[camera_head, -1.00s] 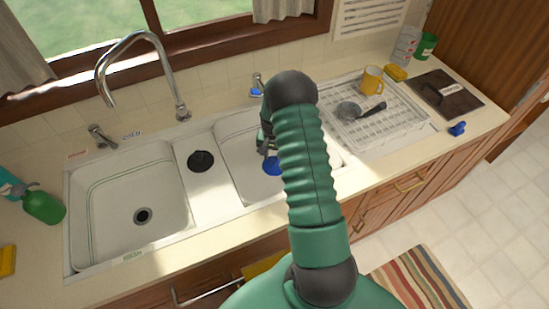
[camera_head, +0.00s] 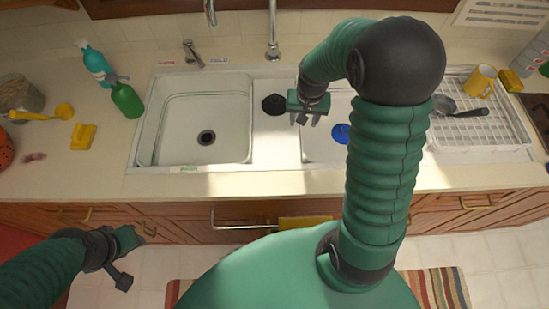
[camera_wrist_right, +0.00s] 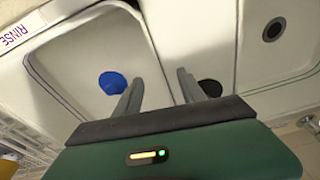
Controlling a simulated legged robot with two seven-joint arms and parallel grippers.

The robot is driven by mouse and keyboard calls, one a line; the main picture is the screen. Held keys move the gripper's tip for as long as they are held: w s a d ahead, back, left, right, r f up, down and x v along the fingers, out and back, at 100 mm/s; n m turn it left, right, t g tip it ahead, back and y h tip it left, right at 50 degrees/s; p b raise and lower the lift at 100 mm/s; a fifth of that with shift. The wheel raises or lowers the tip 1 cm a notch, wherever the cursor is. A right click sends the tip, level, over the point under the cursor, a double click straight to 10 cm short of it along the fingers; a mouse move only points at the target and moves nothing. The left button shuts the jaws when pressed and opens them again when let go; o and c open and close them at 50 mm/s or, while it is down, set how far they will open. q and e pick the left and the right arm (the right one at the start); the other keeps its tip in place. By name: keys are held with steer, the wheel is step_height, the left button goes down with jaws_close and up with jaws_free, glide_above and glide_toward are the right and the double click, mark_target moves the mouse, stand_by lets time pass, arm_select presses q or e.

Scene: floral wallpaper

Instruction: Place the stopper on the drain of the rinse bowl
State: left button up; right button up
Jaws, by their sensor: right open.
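A black round disc (camera_head: 273,104), which looks like the stopper, lies on the divider between the two sink bowls. The bowl at right (camera_head: 312,152) carries a RINSE label (camera_wrist_right: 17,35) in the right wrist view. A blue round thing (camera_head: 341,133) lies on its floor; no bare drain shows there. My right gripper (camera_head: 308,122) is open and empty, above the divider's right side, just right of the black disc. In the wrist view the black disc (camera_wrist_right: 210,87) is partly behind one finger. My left gripper (camera_head: 130,245) is low at left, before the cabinets; its jaws are unclear.
The left bowl (camera_head: 170,145) is empty, with an open dark drain (camera_head: 207,137). A faucet (camera_head: 272,45) stands behind the divider. Green bottle (camera_head: 127,100) and yellow sponge (camera_head: 83,137) are on the left counter. A white dish rack (camera_head: 480,140) is at right.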

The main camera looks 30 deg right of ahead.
steer(key=s+a+n, duration=0.2)
steer(key=a, duration=0.4)
steer(key=s+a+r+n, duration=0.1)
steer(key=s+a+n, duration=0.1)
steer(key=a, duration=0.3)
steer(key=s+a+r+n+t, duration=0.1)
steer(key=s+a+n, duration=0.2)
steer(key=a, duration=0.3)
steer(key=shift+s+a+y, duration=0.3)
steer(key=shift+s, duration=0.3)
steer(key=shift+w+d+f, duration=0.25)
steer(key=shift+d, duration=0.35)
arm_select(q)
steer(key=shift+s+a, duration=0.1)
steer(key=shift+a, duration=0.45)
arm_select(e)
steer(key=shift+a+r, duration=0.15)
steer(key=shift+a, duration=0.4)
steer(key=shift+d, duration=0.1)
arm_select(q)
steer(key=shift+d, duration=0.4)
arm_select(e)
steer(key=shift+d, duration=0.3)
arm_select(q)
steer(key=shift+a, duration=0.15)
arm_select(e)
steer(key=shift+a, duration=0.15)
steer(key=shift+c, duration=0.3)
